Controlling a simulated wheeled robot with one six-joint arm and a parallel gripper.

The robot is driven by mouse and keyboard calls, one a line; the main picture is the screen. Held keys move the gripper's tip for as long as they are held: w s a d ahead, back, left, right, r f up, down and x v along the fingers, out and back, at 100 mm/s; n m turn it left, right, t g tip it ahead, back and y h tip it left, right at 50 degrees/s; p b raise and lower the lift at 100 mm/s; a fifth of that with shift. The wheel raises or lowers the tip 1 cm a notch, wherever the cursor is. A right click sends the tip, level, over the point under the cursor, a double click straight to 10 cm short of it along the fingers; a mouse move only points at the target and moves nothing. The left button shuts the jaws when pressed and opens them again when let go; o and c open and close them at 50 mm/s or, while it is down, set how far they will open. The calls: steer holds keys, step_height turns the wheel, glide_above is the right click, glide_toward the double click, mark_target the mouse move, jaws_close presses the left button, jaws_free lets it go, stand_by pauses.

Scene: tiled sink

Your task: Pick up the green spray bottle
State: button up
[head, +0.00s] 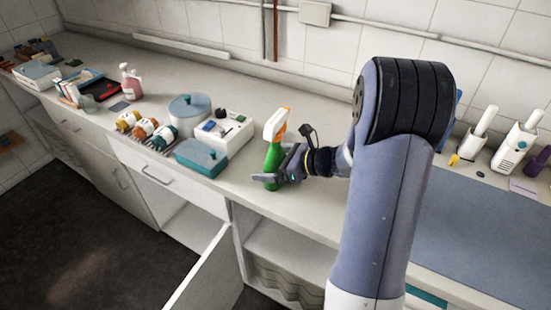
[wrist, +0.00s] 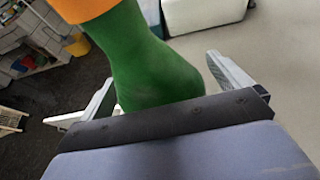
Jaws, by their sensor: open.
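The green spray bottle (head: 273,163) stands upright on the counter near its front edge, with a white and orange spray head on top. My gripper (head: 268,178) is at the bottle's lower body, reaching in from the right. In the wrist view the bottle (wrist: 150,65) fills the middle, between the two spread fingers of my gripper (wrist: 145,88). A gap shows between the right finger and the bottle; contact on the left side cannot be told. The bottle's base is partly hidden by my gripper.
A teal box (head: 202,158) and a white box (head: 222,131) stand just left of the bottle. A round grey-blue container (head: 189,108) is behind them. A cabinet door (head: 205,275) hangs open below the counter. White devices (head: 515,148) stand at the right.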

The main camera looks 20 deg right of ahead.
steer(key=shift+w+a+f, duration=0.15)
steer(key=shift+w+a, duration=0.05)
steer(key=shift+c, duration=0.4)
steer(key=c, duration=1.4)
